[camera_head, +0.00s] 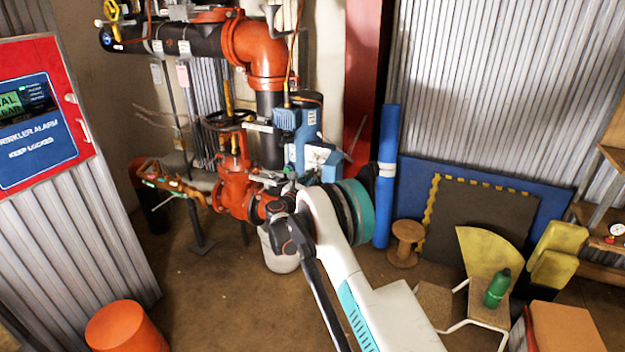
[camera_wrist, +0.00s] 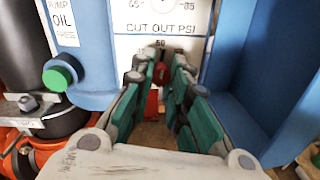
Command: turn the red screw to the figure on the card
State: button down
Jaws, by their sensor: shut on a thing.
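In the wrist view the white dial plate (camera_wrist: 160,22) is marked "CUT OUT PSI", with figures like 65, 85 and 50 around it. It is on the blue pump box (camera_wrist: 85,60), which also shows in the head view (camera_head: 288,120). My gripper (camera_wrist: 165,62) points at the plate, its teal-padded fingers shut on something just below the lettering. A small red part (camera_wrist: 152,104) shows between the fingers; I cannot tell whether it is the red screw. The fingers hide the gripped thing and any pointer. In the head view my arm hides the gripper. I cannot pick out the card for certain.
An orange valve (camera_head: 236,180) and pipes (camera_head: 262,50) stand left of the blue box. A blue roll (camera_head: 388,180) stands to the right. In the wrist view a blue wall (camera_wrist: 250,75) is close right of the fingers, and a green button (camera_wrist: 58,77) is left.

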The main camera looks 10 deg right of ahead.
jog(key=shift+s+m+y, duration=0.1)
jog(key=shift+m+y, duration=0.2)
jog(key=shift+m, duration=8.4)
jog(key=c, duration=1.5)
grip_release()
jog(key=v, duration=1.2)
jog(key=shift+d, duration=0.1)
